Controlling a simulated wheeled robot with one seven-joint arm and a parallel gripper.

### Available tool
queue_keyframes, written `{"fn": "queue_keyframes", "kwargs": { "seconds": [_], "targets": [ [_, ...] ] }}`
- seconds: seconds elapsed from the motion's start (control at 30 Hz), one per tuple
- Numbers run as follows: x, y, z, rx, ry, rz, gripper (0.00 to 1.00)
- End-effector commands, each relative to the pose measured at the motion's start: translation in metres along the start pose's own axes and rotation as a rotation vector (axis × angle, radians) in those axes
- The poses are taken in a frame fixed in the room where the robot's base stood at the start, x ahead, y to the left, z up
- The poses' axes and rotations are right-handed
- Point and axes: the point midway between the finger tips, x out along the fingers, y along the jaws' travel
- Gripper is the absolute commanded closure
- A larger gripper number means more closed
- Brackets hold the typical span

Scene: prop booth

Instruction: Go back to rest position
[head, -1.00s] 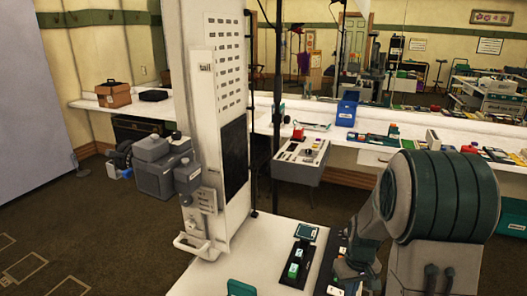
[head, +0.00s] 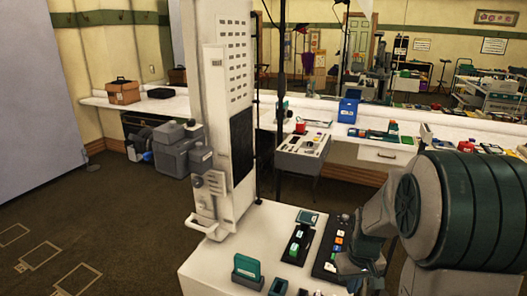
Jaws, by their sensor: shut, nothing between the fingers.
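My arm comes in from the right side of the head view, with a large dark green ribbed joint close to the camera. Its grey-green lower links reach down to the left. My gripper (head: 358,266) is at their end, low in the picture, by the right side of the white table (head: 215,262). It is shut, with nothing seen held in it. The fingertips are small and partly hidden by the links, so their exact place is hard to tell.
On the white table are a black tray with a green item (head: 299,243), a numbered button strip (head: 333,245) and a green block in a dark holder (head: 247,270). A tall white column (head: 225,120) rises at its back left.

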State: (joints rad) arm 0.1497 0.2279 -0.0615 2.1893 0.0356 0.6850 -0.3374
Motion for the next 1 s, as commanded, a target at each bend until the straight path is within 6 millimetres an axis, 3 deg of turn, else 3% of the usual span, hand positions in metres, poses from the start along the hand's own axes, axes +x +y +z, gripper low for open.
{"fn": "queue_keyframes", "kwargs": {
  "seconds": [0.27,0.6,0.8,1.0],
  "targets": [
    [-0.045,-0.027,0.023,0.016,0.054,0.004,1.00],
    [-0.110,-0.071,0.089,0.062,0.157,0.009,1.00],
    [-0.126,-0.086,0.124,0.085,0.202,0.011,1.00],
    [-0.131,-0.093,0.139,0.099,0.219,0.011,1.00]
  ]
}}
